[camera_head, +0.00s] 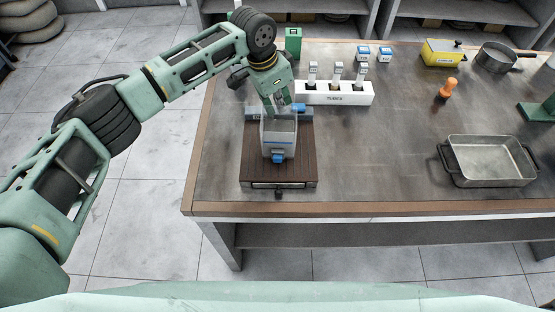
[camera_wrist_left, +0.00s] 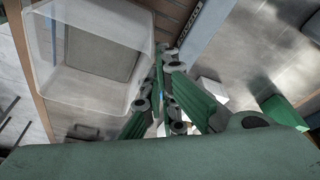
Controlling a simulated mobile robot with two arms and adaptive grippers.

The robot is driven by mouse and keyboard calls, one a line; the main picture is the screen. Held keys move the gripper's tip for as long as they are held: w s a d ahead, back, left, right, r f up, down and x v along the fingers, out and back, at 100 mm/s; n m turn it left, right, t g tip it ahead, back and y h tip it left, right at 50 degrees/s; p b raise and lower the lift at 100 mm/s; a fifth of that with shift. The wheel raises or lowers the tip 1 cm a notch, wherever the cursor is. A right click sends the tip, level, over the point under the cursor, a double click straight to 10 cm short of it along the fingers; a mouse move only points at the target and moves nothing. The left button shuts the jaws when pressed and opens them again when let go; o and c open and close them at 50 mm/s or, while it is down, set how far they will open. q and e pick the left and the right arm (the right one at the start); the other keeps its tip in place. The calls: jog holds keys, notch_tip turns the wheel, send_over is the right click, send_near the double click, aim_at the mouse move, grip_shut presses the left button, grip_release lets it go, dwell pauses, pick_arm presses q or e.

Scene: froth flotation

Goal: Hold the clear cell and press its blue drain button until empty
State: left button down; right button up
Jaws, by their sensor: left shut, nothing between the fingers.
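The clear cell (camera_head: 279,136) stands on a brown slatted base (camera_head: 278,172) near the left front of the table. A blue drain button (camera_head: 278,157) shows low on its front face. My left gripper (camera_head: 276,108) is over the cell's back rim in the head view, shut with nothing between its fingers. In the left wrist view the clear cell (camera_wrist_left: 90,50) lies to the left of the shut fingertips (camera_wrist_left: 162,70). I cannot tell whether the fingers touch the cell wall. My right gripper is not in view.
A metal tray (camera_head: 488,160) with handles is at the right. An orange stamp-like object (camera_head: 447,89), a yellow box (camera_head: 440,53) and a pan (camera_head: 497,57) are at the back right. The table's middle is clear.

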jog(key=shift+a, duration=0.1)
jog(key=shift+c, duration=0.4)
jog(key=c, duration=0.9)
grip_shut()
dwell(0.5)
